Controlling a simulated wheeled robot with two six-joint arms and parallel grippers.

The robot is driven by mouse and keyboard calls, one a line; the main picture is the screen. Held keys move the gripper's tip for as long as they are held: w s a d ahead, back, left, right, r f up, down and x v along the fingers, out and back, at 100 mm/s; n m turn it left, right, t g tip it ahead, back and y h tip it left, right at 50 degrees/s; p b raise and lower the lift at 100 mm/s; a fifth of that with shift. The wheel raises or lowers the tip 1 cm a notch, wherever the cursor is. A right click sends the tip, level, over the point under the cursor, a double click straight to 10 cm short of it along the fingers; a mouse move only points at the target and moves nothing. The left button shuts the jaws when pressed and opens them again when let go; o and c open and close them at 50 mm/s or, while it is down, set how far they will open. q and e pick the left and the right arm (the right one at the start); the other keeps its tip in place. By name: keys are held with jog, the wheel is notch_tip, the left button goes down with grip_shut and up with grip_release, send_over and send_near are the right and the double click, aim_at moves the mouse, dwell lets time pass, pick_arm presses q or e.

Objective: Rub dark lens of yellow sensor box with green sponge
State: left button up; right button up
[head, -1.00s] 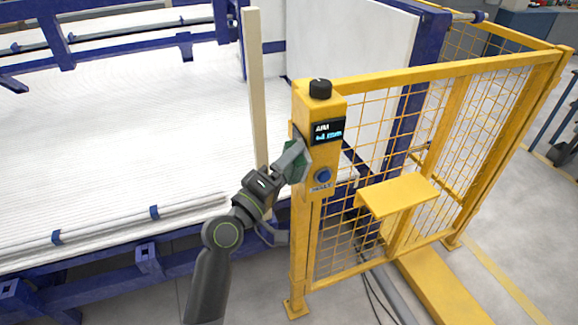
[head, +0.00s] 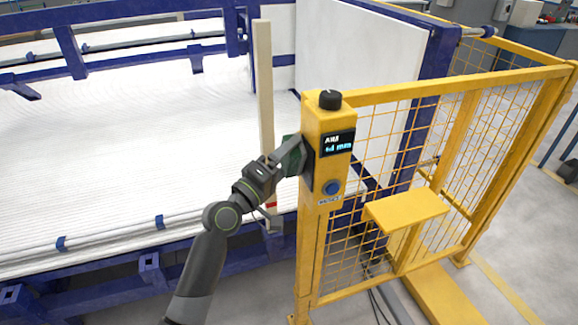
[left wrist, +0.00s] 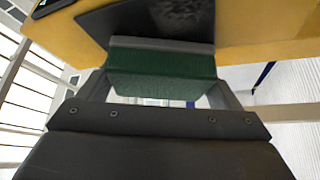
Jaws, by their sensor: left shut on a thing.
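The yellow sensor box (head: 318,120) stands upright on the fence post, with a black knob, a lit display and a blue button. Its dark lens (head: 308,168) is on the left side, seen edge-on; it also shows in the left wrist view (left wrist: 150,22). My left gripper (head: 284,160) is shut on the green sponge (head: 291,146) at that side. In the left wrist view the sponge (left wrist: 160,75) sits between both fingers, its grey backing edge overlapping the lens's lower edge. I cannot tell whether they touch. My right gripper is not in view.
A yellow mesh fence (head: 450,130) runs right from the box, with a yellow shelf (head: 407,209) low in front. A pale upright beam (head: 264,90) stands close behind my left gripper. White pipes (head: 120,140) fill the blue rack at left.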

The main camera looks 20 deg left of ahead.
pick_arm(q)
jog(key=shift+w+r+p, duration=0.1)
jog(key=shift+r+p, duration=0.7)
jog(key=shift+r, duration=0.05)
jog(key=shift+s+d, duration=0.1)
jog(key=shift+s, duration=0.1)
jog(key=shift+s+d+f, duration=0.1)
jog(key=shift+s+d, duration=0.45)
jog(key=shift+s, duration=0.3)
jog(key=shift+s+d+p, duration=0.15)
jog(key=shift+s+d, duration=0.55)
jog(key=shift+s, duration=0.3)
jog(key=shift+s+d+p, duration=0.15)
jog(key=shift+s+d, duration=0.5)
jog(key=shift+s, duration=0.35)
jog(key=shift+a, duration=0.15)
send_near(310, 162)
jog(key=shift+w+a+r, duration=0.4)
jog(key=shift+w+a, duration=0.1)
jog(key=shift+a, duration=0.05)
jog(key=shift+w+a+r, duration=0.4)
jog(key=shift+w+a, duration=0.05)
jog(key=shift+a, duration=0.15)
